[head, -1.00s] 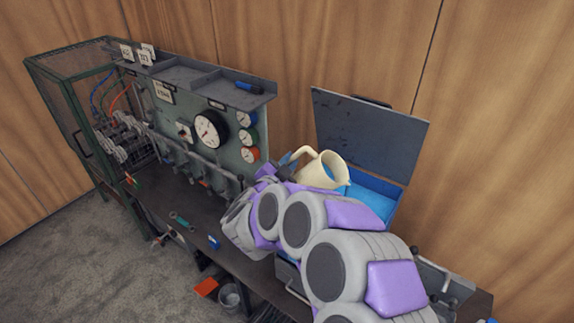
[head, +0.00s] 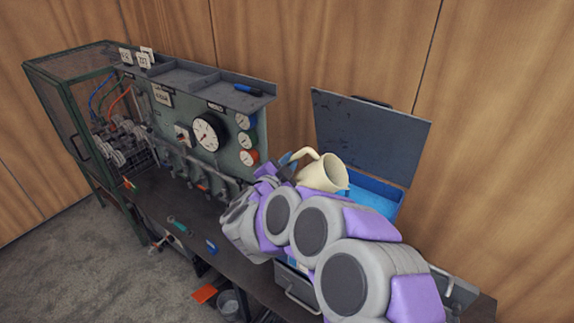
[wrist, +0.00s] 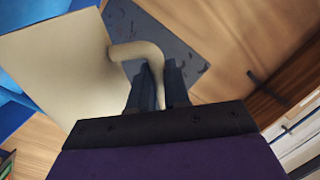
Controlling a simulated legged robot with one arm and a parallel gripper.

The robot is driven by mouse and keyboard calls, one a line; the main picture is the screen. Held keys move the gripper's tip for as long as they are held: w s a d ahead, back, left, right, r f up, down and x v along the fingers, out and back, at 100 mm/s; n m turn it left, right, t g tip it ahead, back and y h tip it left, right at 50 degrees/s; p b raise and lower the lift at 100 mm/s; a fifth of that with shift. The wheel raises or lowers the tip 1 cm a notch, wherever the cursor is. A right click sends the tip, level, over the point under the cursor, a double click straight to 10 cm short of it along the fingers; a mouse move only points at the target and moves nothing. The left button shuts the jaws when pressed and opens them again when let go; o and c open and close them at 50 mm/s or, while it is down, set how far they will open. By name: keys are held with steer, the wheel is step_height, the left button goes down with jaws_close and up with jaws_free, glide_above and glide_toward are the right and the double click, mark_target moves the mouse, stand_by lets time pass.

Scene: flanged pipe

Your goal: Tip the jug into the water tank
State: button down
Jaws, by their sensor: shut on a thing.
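The cream jug (head: 323,174) is held in the air, tilted with its mouth toward the right, in front of the raised lid and over the near left part of the blue-lined tank. It also shows large at the left in the wrist view (wrist: 62,62). My gripper (wrist: 157,82) is shut on the jug's handle (wrist: 140,52). In the head view my arm hides most of the gripper. The water tank (head: 374,198) is an open box with a blue inside. Its front is partly hidden by my arm and the jug. No pouring stream is visible.
The tank's grey lid (head: 370,135) stands open behind it. A green gauge panel (head: 205,130) stands left of the tank on the dark bench (head: 160,203). A wire cage (head: 80,115) is at the far left. A wooden wall closes the back.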

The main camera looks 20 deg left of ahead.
mark_target(297, 154)
steer(key=shift+d+r+m+b, duration=0.5)
steer(key=shift+m+b, duration=0.6)
steer(key=shift+b, duration=1.15)
steer(key=shift+s+d+m+b, duration=0.1)
steer(key=shift+d+m+b, duration=0.55)
steer(key=shift+m+b, duration=0.4)
steer(key=shift+r+n, duration=0.15)
steer(key=shift+n, duration=0.1)
stand_by(1.6)
steer(key=r+n+p, duration=0.1)
steer(key=r+p, duration=0.1)
steer(key=p, duration=0.2)
steer(key=shift+p, duration=0.3)
step_height(297, 154, up, 10)
steer(key=n+p, duration=1.1)
steer(key=p, duration=1.3)
steer(key=shift+t, duration=0.4)
